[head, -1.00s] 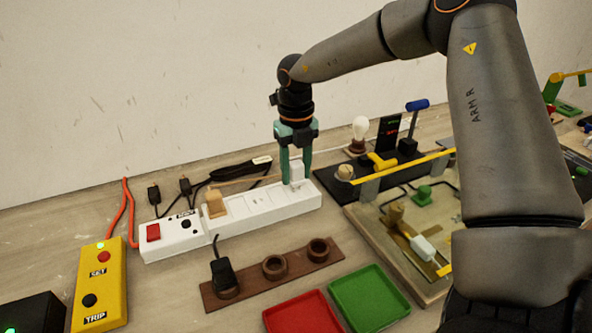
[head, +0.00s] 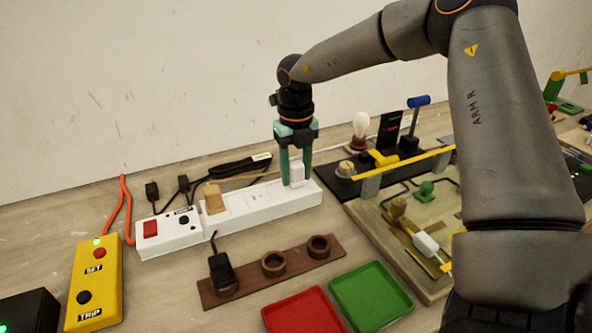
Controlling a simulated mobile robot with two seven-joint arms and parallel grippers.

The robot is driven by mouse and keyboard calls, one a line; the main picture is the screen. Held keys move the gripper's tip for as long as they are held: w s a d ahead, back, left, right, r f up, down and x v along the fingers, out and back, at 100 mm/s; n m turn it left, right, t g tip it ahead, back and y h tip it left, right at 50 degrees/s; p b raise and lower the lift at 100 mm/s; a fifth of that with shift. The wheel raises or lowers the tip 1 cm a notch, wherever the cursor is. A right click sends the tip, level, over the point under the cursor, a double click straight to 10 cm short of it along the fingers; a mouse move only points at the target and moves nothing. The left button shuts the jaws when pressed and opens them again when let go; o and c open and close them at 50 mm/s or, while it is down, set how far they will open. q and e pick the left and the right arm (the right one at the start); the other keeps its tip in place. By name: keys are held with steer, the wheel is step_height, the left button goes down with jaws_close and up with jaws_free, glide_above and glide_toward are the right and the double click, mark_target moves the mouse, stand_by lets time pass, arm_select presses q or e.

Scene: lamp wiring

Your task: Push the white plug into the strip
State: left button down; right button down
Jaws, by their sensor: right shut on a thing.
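The white power strip (head: 258,207) lies on the table near the wall, with a red switch (head: 150,228) at its left end. My right gripper (head: 294,183) points straight down over the strip's right end. It is shut on the white plug (head: 297,172), which shows between and behind the fingers. The plug's lower end is at the strip's top; I cannot tell how deep it sits. A tan plug (head: 214,199) stands in the strip further left. My left gripper is not in view.
A wooden holder (head: 296,262) with a black plug (head: 221,270) lies in front of the strip. Red (head: 304,314) and green (head: 371,296) trays are nearer. A yellow SET/TRIP box (head: 94,284) stands left. A bulb (head: 361,128) and lever board stand right.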

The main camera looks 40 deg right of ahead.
mark_target(296, 164)
steer(key=shift+f+b, duration=0.35)
steer(key=shift+f, duration=0.1)
steer(key=shift+c, duration=1.4)
jaws_free()
steer(key=shift+r, duration=0.15)
step_height(296, 164, up, 12)
steer(key=shift+r+p, duration=0.2)
steer(key=shift+p, duration=0.25)
